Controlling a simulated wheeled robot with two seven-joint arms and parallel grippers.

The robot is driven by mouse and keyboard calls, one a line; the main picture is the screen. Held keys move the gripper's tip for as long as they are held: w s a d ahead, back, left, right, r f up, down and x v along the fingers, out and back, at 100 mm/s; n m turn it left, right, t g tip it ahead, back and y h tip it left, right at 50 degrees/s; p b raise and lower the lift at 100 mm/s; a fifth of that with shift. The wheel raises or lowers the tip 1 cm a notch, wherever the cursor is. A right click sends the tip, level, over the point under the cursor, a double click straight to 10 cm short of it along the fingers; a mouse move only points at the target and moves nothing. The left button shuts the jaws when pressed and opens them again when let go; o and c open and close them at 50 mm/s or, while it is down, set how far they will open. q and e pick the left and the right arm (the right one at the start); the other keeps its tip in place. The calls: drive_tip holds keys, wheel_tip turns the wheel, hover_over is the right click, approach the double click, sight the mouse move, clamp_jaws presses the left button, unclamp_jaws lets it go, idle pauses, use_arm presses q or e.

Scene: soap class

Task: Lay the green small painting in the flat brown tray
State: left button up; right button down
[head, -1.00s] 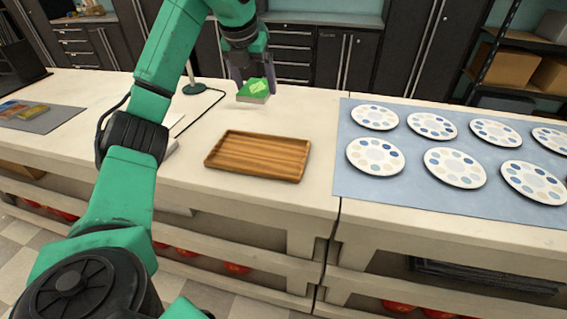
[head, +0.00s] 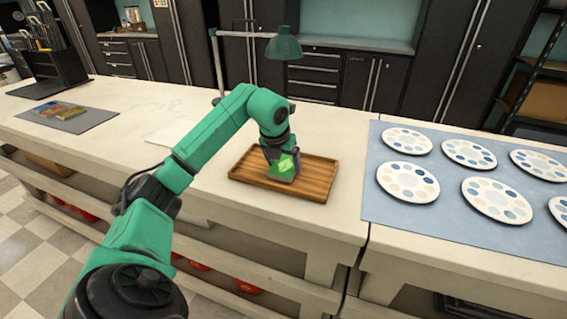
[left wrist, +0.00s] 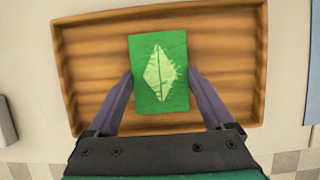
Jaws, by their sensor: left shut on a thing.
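The green small painting (head: 283,168) has a pale green diamond shape on its face. My left gripper (head: 281,163) is shut on it and holds it over the flat brown tray (head: 318,180). In the left wrist view the painting (left wrist: 159,71) sits face up between the two purple fingers of the left gripper (left wrist: 160,90), inside the outline of the wooden tray (left wrist: 230,70). I cannot tell whether the painting touches the tray floor. My right gripper is not in view.
A blue mat (head: 390,205) with several round white palettes lies to the right of the tray. A grey mat (head: 90,120) with small coloured items lies at the far left. A green desk lamp (head: 284,47) stands behind the tray. The counter around the tray is mostly clear.

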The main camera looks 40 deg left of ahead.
use_arm(q)
drive_tip(key=shift+f, duration=0.15)
drive_tip(key=o, duration=1.2)
drive_tip(key=shift+r, duration=0.2)
drive_tip(key=v, duration=1.2)
